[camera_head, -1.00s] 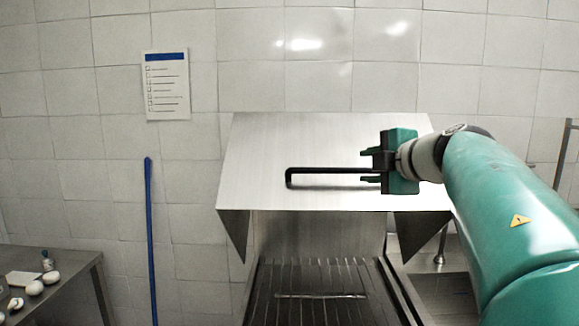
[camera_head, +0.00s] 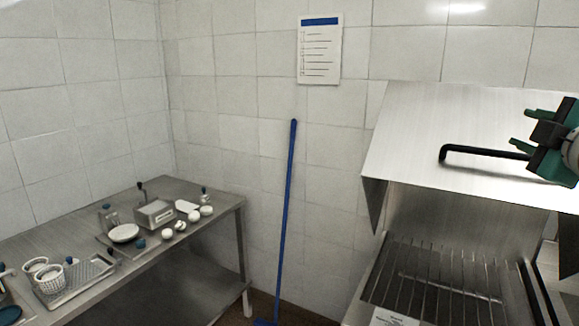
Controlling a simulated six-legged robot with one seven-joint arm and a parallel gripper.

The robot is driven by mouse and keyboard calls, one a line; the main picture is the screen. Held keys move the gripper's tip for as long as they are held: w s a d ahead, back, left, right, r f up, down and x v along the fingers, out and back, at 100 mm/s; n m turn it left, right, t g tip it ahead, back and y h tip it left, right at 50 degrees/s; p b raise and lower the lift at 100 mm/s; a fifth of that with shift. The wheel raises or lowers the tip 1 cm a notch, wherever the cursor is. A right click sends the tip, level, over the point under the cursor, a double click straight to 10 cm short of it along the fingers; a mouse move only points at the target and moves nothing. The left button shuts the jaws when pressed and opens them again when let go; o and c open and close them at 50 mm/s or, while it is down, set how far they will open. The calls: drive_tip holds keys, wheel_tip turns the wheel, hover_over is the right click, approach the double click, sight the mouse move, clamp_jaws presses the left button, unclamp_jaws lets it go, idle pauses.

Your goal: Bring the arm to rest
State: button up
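My gripper (camera_head: 522,127), green and black, is at the right edge of the head view, in front of the sloped steel hood (camera_head: 415,125). Its two green fingertips are apart, and I see nothing between them. A black bent handle bar (camera_head: 480,152) runs across the hood, and its right end passes behind or beside the lower part of my gripper. I cannot tell whether they touch. Most of my arm is cut off by the right edge.
A slatted grill (camera_head: 440,275) lies below the hood. At left, a steel table (camera_head: 75,238) holds two white perforated baskets (camera_head: 48,279) on a tray, a plate (camera_head: 124,233), a steel box (camera_head: 154,214) and several white eggs (camera_head: 194,216). A blue pole (camera_head: 287,210) leans against the wall.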

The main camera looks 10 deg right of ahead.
drive_tip(key=s+a+f+m+g+h, duration=0.1)
drive_tip(key=a+f+m+g, duration=0.2)
drive_tip(key=a+f+m, duration=0.45)
drive_tip(key=a+f+m+g+h, duration=0.1)
drive_tip(key=a+f+m+g, duration=0.3)
drive_tip(key=f, duration=0.7)
drive_tip(key=s+a+f+g+y, duration=0.2)
drive_tip(key=s+a+f, duration=0.3)
drive_tip(key=a+f, duration=0.3)
drive_tip(key=s+a+f+g+y, duration=0.2)
drive_tip(key=s+a+f, duration=0.3)
drive_tip(key=a+f, duration=0.3)
drive_tip(key=shift+m+g+y, duration=0.35)
drive_tip(key=shift+g+y, duration=0.05)
drive_tip(key=shift+y, duration=0.5)
